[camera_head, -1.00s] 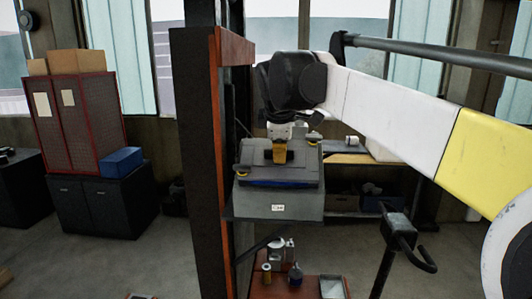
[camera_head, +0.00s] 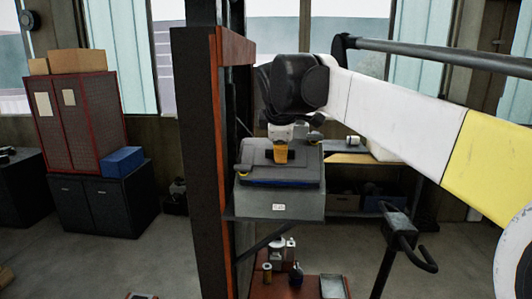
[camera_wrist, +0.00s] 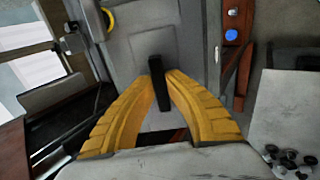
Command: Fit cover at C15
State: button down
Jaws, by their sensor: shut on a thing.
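A grey housing (camera_head: 285,205) with a small white label, too small to read, stands on a support in front of my arm. A dark grey cover (camera_head: 250,172) with a bluish front edge lies on or just above its top; I cannot tell whether it is fully seated. My gripper (camera_head: 281,154) points down at the middle of the cover. In the wrist view my yellow fingers (camera_wrist: 160,80) close on a black upright handle (camera_wrist: 156,66), with the grey cover surface (camera_wrist: 150,22) around it. The fingers and palm hide part of the cover.
A dark and red post (camera_head: 200,130) stands close to the left of the housing. A red-brown bench (camera_head: 310,287) with small metal parts is below. A black stand with a handle (camera_head: 402,235) is at the right.

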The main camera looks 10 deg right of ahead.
jog(key=shift+b+x, duration=0.3)
jog(key=shift+x, duration=0.6)
dwell(0.8)
jog(key=c, duration=1.5)
grip_release()
jog(key=shift+o, duration=0.2)
jog(key=v, duration=1.2)
